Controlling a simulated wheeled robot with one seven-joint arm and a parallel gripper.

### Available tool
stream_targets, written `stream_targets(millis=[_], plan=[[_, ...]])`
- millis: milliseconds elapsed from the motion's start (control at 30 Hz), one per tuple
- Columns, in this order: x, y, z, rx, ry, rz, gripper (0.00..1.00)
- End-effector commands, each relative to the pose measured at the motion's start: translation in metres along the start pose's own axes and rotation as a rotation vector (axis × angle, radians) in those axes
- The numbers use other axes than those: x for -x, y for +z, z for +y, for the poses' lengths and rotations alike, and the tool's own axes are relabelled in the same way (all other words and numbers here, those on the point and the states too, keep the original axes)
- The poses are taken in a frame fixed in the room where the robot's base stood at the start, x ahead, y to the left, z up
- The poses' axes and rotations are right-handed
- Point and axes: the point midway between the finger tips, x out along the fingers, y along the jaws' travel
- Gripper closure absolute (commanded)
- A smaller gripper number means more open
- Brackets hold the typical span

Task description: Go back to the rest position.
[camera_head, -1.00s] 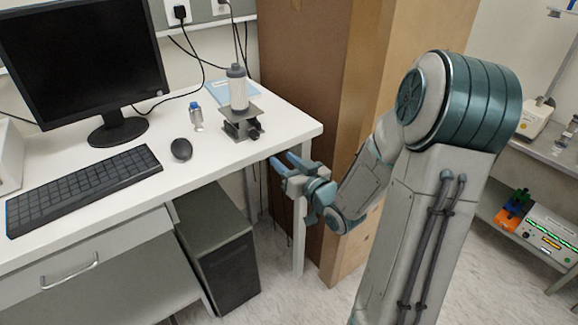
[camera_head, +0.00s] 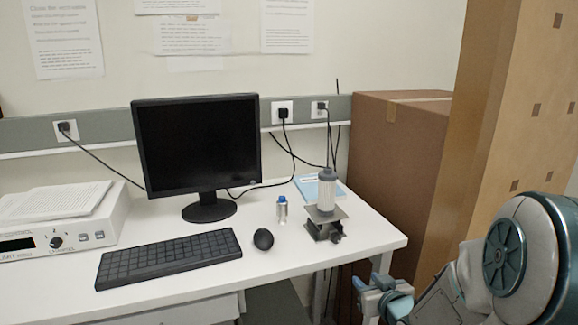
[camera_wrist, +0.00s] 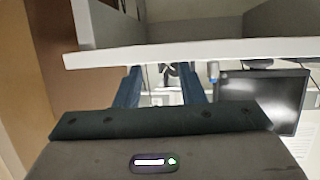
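My gripper (camera_head: 371,284) is at the lower right in the head view, beside the front right corner of the white desk (camera_head: 372,236). In the wrist view my gripper (camera_wrist: 161,84) shows two dark blue fingers well apart, with nothing held between them. The desk's pale edge (camera_wrist: 190,52) crosses the wrist view just beyond the fingertips. My arm is bent at the right side of the head view, and part of it is cut off by the frame.
A vacuum fixture (camera_head: 326,194), a small bottle (camera_head: 282,211), a mouse (camera_head: 263,239), a keyboard (camera_head: 168,259) and a monitor (camera_head: 198,143) stand on the desk. Tall cardboard boxes (camera_head: 396,175) rise close behind my gripper and arm.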

Motion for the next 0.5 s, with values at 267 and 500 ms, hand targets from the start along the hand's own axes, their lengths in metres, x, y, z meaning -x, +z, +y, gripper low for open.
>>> stream_targets(millis=[267,500], plan=[[0.034,-0.003,0.001,0.064,0.168,-0.305,0.64],[0.088,-0.006,-0.013,0.023,0.254,-0.544,0.64]])
